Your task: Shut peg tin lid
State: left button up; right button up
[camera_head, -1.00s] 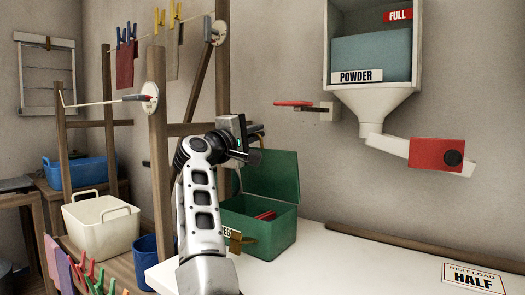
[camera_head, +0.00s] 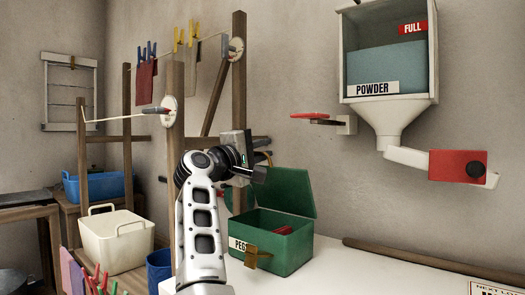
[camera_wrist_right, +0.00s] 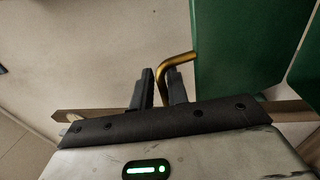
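The green peg tin (camera_head: 272,247) stands on the white counter in the head view. Its green lid (camera_head: 285,190) is raised, leaning back, and red pegs (camera_head: 283,230) show inside. A brass clasp (camera_head: 254,257) hangs on the tin's front. My right gripper (camera_head: 262,160) is beside the lid's upper left corner. In the wrist view a bent brass rod (camera_wrist_right: 178,60) beside a green panel (camera_wrist_right: 235,45), apparently the lid, runs between the close-set fingertips of my right gripper (camera_wrist_right: 160,85). The fingers look shut on it, though the contact is partly hidden. My left gripper is not in view.
A powder hopper (camera_head: 400,118) with a red-fronted chute (camera_head: 457,166) is on the wall at right. A wooden rail (camera_head: 420,258) lies along the counter's back. A drying frame with a post (camera_head: 176,120), a cream tub (camera_head: 117,240) and a blue bucket (camera_head: 160,268) are at left.

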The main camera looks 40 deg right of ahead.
jog(key=v, duration=1.6)
